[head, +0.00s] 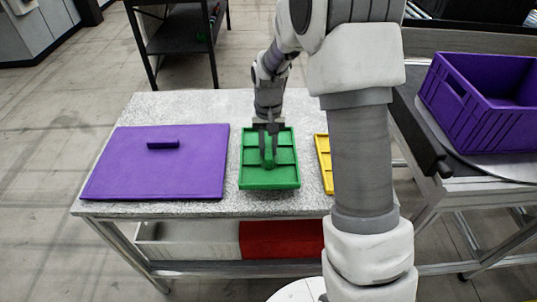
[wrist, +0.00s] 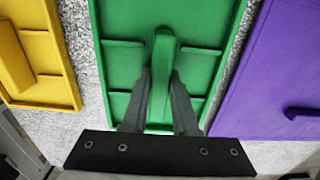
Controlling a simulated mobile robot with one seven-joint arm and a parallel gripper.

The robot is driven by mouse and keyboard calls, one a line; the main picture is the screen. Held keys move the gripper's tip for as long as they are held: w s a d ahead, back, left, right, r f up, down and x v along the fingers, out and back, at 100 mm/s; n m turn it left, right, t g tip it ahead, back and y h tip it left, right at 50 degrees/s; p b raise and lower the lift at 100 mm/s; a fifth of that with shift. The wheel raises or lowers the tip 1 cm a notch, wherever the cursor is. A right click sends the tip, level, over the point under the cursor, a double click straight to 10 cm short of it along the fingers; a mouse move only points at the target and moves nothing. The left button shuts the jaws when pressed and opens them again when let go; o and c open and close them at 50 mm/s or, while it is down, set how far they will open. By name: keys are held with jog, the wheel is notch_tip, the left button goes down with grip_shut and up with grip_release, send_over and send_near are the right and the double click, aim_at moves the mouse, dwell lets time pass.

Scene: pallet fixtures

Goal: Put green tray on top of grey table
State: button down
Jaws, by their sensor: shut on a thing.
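The green tray (head: 285,178) is at the middle of the grey speckled table (head: 185,108), with a raised handle along its centre. It appears to rest on the tabletop, though I cannot tell if it is slightly lifted. My gripper (head: 268,146) points down over the tray and is shut on its handle. In the wrist view the two fingers of my gripper (wrist: 160,95) stand on either side of the handle of the green tray (wrist: 120,70).
A purple lid-like panel (head: 190,178) with a handle lies left of the tray. A yellow tray (head: 325,160) lies to the right, partly hidden by my arm. A purple crate (head: 455,95) stands on the right-hand table. A red bin (head: 280,240) sits on the lower shelf.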

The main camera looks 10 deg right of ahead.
jog(key=shift+f, duration=1.5)
jog(key=shift+f, duration=0.15)
jog(key=c, duration=0.7)
grip_release()
